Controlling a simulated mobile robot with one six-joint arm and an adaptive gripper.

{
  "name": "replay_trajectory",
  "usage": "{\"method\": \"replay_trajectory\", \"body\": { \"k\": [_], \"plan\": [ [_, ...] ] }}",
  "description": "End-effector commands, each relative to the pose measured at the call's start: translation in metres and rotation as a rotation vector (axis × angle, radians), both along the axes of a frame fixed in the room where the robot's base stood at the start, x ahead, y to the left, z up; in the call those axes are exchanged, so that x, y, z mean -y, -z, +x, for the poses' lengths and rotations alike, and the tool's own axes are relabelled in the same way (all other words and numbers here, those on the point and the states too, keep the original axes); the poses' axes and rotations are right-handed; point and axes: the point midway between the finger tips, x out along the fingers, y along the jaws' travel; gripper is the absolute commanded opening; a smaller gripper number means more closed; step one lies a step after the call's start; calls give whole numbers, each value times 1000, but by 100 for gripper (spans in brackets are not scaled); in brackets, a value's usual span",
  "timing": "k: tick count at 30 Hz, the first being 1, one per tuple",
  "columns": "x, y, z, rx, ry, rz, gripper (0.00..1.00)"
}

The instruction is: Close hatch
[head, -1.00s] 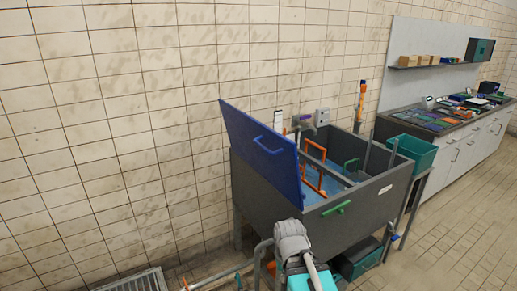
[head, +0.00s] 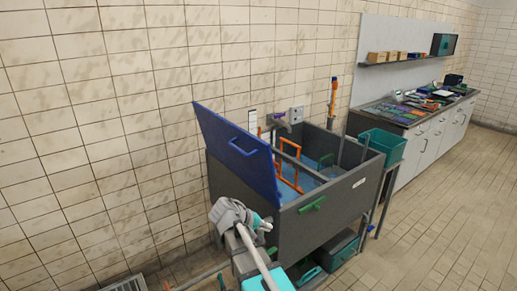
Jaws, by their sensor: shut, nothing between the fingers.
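The hatch is a flat blue lid (head: 237,148) with a blue bar handle on its outer face. It stands open, tilted up at the left side of a dark grey tub (head: 318,230). The tub's inside shows to the right of the lid, with orange frames (head: 290,163) and a light blue surface in it. My gripper (head: 264,224) is at the end of my grey arm, in front of the tub's left front corner and below the lid. It is small in the picture and looks shut and empty. I cannot tell its exact distance from the tub.
A green handle (head: 313,204) sits on the tub's front. A teal bin (head: 382,146) stands at the tub's right. Dark bins (head: 340,248) lie beneath. A cluttered counter (head: 420,115) runs along the back wall. Open tiled floor (head: 450,220) lies to the right.

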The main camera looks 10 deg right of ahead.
Motion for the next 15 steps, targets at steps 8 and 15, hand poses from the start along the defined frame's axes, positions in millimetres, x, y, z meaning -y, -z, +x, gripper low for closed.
{"method": "replay_trajectory", "body": {
  "k": [8, 15],
  "plan": [
    [-25, -67, 52, 77, -75, -334, 0],
    [-65, -128, 87, 160, -134, -616, 0]
  ]
}}
